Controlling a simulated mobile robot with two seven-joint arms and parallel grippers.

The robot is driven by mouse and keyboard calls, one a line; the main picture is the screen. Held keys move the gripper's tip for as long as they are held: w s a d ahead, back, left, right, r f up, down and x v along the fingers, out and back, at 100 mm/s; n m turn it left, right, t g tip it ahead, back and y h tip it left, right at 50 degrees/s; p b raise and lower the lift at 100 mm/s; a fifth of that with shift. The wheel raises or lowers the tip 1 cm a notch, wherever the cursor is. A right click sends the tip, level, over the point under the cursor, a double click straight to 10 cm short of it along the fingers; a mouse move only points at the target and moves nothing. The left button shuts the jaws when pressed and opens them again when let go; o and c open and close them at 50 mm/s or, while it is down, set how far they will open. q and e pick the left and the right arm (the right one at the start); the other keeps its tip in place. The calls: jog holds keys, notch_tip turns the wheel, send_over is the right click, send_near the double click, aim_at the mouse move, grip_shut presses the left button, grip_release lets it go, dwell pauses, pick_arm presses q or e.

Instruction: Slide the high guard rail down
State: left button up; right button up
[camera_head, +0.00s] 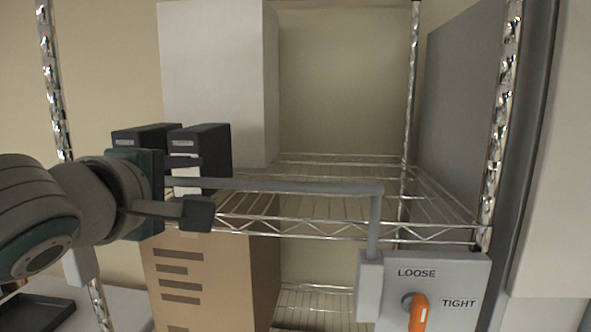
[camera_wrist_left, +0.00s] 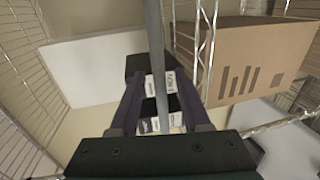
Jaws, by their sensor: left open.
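The guard rail (camera_head: 300,187) is a thin grey bar running level across the front of the wire rack, above the shelf edge. At its right end it bends down into a grey box (camera_head: 370,285). My left gripper (camera_head: 192,187) is open at the rail's left part, one finger above the bar and one below. In the left wrist view the rail (camera_wrist_left: 154,45) passes between the spread fingers of the left gripper (camera_wrist_left: 158,95). Whether a finger touches it I cannot tell. My right gripper is not in view.
A panel (camera_head: 455,280) marked LOOSE and TIGHT has an orange knob (camera_head: 418,312), roughly upright under LOOSE. Black binders (camera_head: 215,150) and a white box (camera_head: 215,80) stand on the wire shelf (camera_head: 340,200). A cardboard box (camera_head: 225,275) sits below. Chrome posts (camera_head: 497,130) flank the rack.

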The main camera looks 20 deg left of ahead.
pick_arm(q)
jog(key=shift+w, duration=0.1)
jog(key=shift+c, duration=0.2)
jog(key=shift+c, duration=0.7)
grip_shut()
dwell(0.5)
